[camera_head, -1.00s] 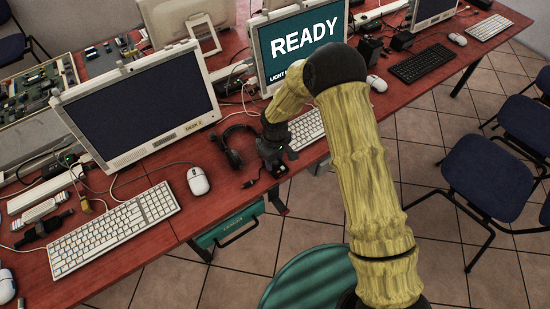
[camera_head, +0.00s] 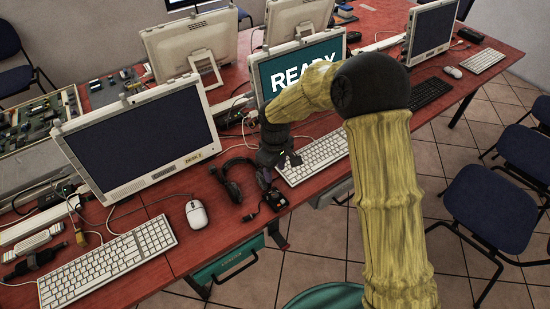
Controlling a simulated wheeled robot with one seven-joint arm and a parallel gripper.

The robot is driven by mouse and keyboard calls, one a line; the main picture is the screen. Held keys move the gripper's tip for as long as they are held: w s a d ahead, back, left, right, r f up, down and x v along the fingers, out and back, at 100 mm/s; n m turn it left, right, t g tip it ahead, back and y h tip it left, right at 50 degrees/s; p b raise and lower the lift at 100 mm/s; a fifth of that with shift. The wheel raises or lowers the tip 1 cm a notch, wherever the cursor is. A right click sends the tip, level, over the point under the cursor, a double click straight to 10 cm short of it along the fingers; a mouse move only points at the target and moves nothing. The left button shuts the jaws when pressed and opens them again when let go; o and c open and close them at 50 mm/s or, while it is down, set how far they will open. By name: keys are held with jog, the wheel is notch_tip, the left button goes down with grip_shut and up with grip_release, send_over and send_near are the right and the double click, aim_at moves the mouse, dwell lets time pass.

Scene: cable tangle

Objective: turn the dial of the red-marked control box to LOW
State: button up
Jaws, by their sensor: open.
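My arm reaches in from the lower right and over the red desk. My gripper (camera_head: 290,160) is dark and small in view, open, and hangs over the near edge of a white keyboard in front of the READY screen. A small dark box (camera_head: 277,201) lies at the desk's front edge, below and a little left of my gripper and apart from it. It may be the control box, but its red mark, dial and setting are too small to make out. I see nothing between the fingers.
A black headset (camera_head: 232,180) lies left of my gripper, with a cable beside it. The READY monitor (camera_head: 296,68) stands behind my arm. A white mouse (camera_head: 197,214) and a keyboard (camera_head: 107,259) are at left. A teal drawer (camera_head: 228,262) hangs below the desk edge.

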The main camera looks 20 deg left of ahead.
notch_tip(320, 180, up, 5)
jog(key=shift+r, duration=0.1)
dwell(0.4)
jog(key=s+d+r+m+t+p, duration=0.1)
jog(key=d+r+m, duration=0.2)
jog(key=d, duration=0.5)
jog(key=s+d+r+m+p, duration=0.1)
jog(key=s+d+r+m, duration=0.15)
jog(key=d, duration=0.55)
jog(key=s+d+r+m+t, duration=0.1)
jog(key=s+d+r+m, duration=0.1)
jog(key=s+d+m, duration=0.5)
jog(key=s+d, duration=0.2)
jog(key=d, duration=0.4)
jog(key=shift+s+d+r+m+t+p, duration=0.3)
jog(key=shift+s+d+m+p, duration=0.05)
jog(key=shift+p, duration=0.05)
jog(key=shift+c, duration=0.5)
jog(key=shift+w, duration=0.1)
jog(key=shift+c, duration=0.5)
